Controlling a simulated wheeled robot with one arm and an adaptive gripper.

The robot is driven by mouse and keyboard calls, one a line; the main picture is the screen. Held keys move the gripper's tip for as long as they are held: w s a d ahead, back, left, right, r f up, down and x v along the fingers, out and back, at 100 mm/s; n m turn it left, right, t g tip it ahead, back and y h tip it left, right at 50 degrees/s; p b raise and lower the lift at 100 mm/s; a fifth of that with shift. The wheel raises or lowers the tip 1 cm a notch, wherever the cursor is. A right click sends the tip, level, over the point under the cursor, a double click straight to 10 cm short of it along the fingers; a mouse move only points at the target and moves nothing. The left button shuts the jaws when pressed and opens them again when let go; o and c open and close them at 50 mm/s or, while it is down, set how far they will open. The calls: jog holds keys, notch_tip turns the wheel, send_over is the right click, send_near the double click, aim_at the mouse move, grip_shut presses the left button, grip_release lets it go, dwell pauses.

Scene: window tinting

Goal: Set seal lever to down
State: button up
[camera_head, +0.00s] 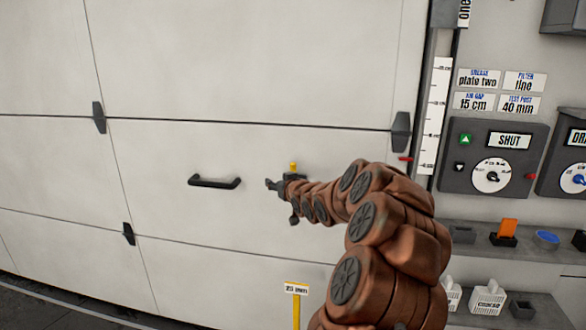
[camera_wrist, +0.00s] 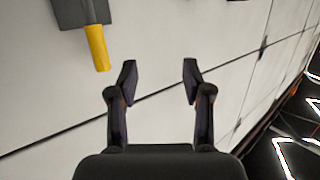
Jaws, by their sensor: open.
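The seal lever (camera_wrist: 96,47) has a yellow handle on a dark grey plate (camera_wrist: 72,12), at the upper left of the wrist view. In the head view a short yellow piece (camera_head: 293,167) shows just above my gripper (camera_head: 271,186); the rest there is hidden behind my gripper and arm. In the wrist view my gripper (camera_wrist: 158,75) is open and empty. The lever handle is to the left of both fingertips, outside the gap between them, and apart from them.
A black pull handle (camera_head: 214,182) is on the white panelled door (camera_head: 240,70), left of my gripper. A yellow post with a "25 mm" sign (camera_head: 296,288) stands below. A control panel (camera_head: 493,157) reading "SHUT" and shelves with small items are at the right.

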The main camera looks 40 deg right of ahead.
jog(key=t+h, duration=0.1)
jog(key=t, duration=0.1)
send_near(295, 167)
jog(key=w, duration=0.4)
jog(key=shift+m+h, duration=0.3)
jog(key=shift+h, duration=0.1)
jog(key=shift+d+p+x, duration=0.2)
jog(key=shift+p+x, duration=0.4)
jog(key=shift+x, duration=1.3)
jog(key=shift+d+p+x, duration=0.2)
jog(key=shift+p+x, duration=0.4)
jog(key=shift+x, duration=1.25)
jog(key=shift+s, duration=0.15)
grip_shut()
